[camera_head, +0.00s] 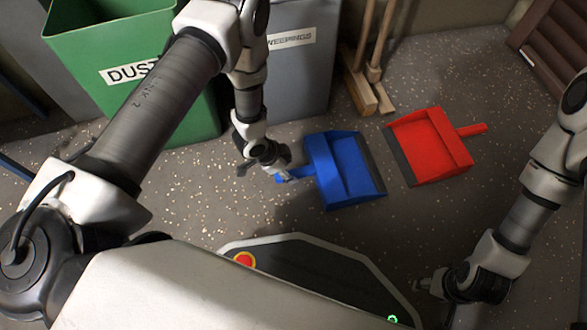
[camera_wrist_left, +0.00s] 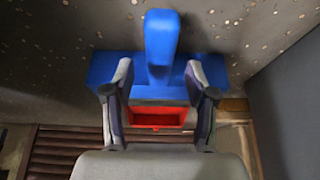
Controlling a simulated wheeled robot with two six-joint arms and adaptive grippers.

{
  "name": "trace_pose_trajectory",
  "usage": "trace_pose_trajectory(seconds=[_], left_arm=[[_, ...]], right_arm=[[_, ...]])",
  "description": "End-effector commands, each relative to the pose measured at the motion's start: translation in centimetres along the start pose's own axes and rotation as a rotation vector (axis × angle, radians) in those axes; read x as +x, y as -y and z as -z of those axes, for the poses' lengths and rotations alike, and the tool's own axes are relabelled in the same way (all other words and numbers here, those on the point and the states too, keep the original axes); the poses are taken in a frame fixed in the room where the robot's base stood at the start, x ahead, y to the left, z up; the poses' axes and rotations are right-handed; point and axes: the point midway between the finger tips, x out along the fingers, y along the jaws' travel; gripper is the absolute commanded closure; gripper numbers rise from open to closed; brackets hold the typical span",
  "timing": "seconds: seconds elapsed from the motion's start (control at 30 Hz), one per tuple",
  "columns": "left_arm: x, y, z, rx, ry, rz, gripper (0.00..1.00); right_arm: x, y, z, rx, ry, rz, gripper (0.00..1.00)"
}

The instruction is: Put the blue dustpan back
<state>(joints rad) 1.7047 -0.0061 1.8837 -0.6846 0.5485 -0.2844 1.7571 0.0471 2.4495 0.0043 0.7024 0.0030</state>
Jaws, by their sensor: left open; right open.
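The blue dustpan (camera_head: 343,171) lies on the speckled floor, its short handle (camera_head: 287,176) pointing left. My left gripper (camera_head: 266,170) is open at the handle end, just above it. In the left wrist view, the blue handle (camera_wrist_left: 160,38) shows between and beyond the two open fingertips (camera_wrist_left: 158,75). I cannot tell whether either finger touches it. The blue pan body (camera_wrist_left: 103,68) is partly hidden behind the fingers. My right gripper (camera_head: 432,286) is open and empty at the lower right, away from the dustpan.
A red dustpan (camera_head: 430,146) lies just right of the blue one. A green DUST bin (camera_head: 90,48) and a grey sweepings bin (camera_head: 300,75) stand behind. Wooden broom parts (camera_head: 362,88) stand by the wall. The floor at the right is open.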

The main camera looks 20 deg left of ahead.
Motion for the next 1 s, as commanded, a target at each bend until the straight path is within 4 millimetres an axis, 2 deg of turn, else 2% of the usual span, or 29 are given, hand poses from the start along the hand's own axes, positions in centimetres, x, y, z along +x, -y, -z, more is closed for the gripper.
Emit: trace_pose_trajectory(seconds=[0.03, 0.23, 0.37, 0.6, 0.67, 0.73, 0.8, 0.9, 1.0], left_arm=[[-2.4, 0.1, 0.4, -0.004, 0.000, 0.001, 0.43], [-6.5, 0.0, 0.2, -0.004, 0.001, 0.000, 0.43], [-7.5, 0.0, 0.1, -0.001, 0.000, 0.000, 0.43], [-7.5, -0.5, -0.4, -0.031, 0.010, -0.002, 0.43], [-8.1, -2.0, -1.6, -0.142, 0.042, -0.001, 0.43], [-9.4, -4.9, -4.4, -0.371, 0.119, 0.015, 0.43], [-11.6, -8.0, -7.6, -0.625, 0.220, 0.064, 0.43], [-14.8, -11.1, -11.3, -0.885, 0.342, 0.155, 0.43], [-16.1, -12.0, -12.6, -0.977, 0.386, 0.202, 0.43]], right_arm=[[-1.8, 0.0, 0.0, -0.001, 0.002, 0.000, 0.43], [-3.8, 0.1, -0.2, -0.007, 0.006, 0.001, 0.43], [-4.1, 0.1, -0.2, -0.009, 0.007, 0.001, 0.43], [-4.0, 0.1, -0.2, -0.009, 0.008, 0.001, 0.43], [-4.0, 0.1, -0.2, -0.009, 0.007, 0.001, 0.43], [-4.0, 0.1, -0.2, -0.009, 0.007, 0.001, 0.43], [-4.0, 0.1, -0.2, -0.009, 0.007, 0.001, 0.43], [-4.0, 0.1, -0.2, -0.009, 0.007, 0.001, 0.43], [-4.0, 0.1, -0.2, -0.009, 0.007, 0.001, 0.43]])
